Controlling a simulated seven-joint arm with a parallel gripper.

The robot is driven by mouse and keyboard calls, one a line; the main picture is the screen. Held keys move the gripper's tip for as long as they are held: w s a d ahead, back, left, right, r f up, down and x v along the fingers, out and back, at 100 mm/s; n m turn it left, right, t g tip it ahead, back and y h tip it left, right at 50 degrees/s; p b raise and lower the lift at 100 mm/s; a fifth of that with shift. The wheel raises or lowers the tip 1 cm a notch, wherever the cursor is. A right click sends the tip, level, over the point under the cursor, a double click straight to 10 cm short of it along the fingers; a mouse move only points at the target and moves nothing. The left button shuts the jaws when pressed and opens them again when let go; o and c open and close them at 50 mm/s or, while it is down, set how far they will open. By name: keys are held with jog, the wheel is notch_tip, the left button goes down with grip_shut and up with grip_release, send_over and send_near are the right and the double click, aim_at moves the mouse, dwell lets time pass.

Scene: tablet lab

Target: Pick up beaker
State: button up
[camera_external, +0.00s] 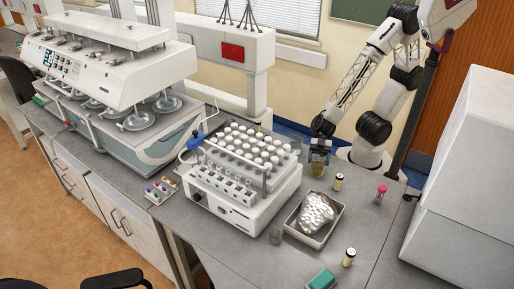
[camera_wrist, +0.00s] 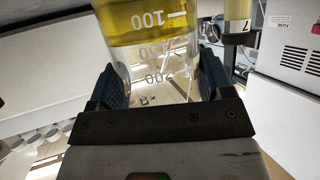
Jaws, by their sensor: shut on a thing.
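In the external view the beaker (camera_external: 317,165) is small, at the back edge of the grey bench, below my gripper (camera_external: 320,143). I cannot tell there whether its base touches the bench.
A metal tray (camera_external: 290,226) with a crumpled silvery lump lies in front of the beaker. Small vials (camera_external: 338,182) and a pink-topped item (camera_external: 381,191) stand to the right. A white machine with several capped bottles (camera_external: 226,205) is at left. A large white box (camera_external: 470,190) stands at right.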

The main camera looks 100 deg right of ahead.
jog(key=shift+r, duration=0.3)
notch_tip(320, 180, up, 9)
dwell(1.3)
jog(key=shift+r, duration=0.2)
jog(key=shift+a, duration=0.15)
dwell(0.6)
jog(key=w+a+r, duration=0.1)
jog(key=a+r, duration=0.1)
jog(key=a, duration=0.5)
jog(key=w+a+r, duration=0.1)
jog(key=a, duration=0.7)
jog(key=shift+r, duration=0.4)
jog(key=shift+a, duration=0.1)
jog(key=w+a+f, duration=0.1)
jog(key=w+a, duration=0.9)
jog(key=w, duration=0.1)
jog(key=shift+w+a+f, duration=0.25)
jog(key=shift+w+a, duration=0.05)
jog(key=shift+w, duration=0.1)
jog(key=shift+f, duration=0.1)
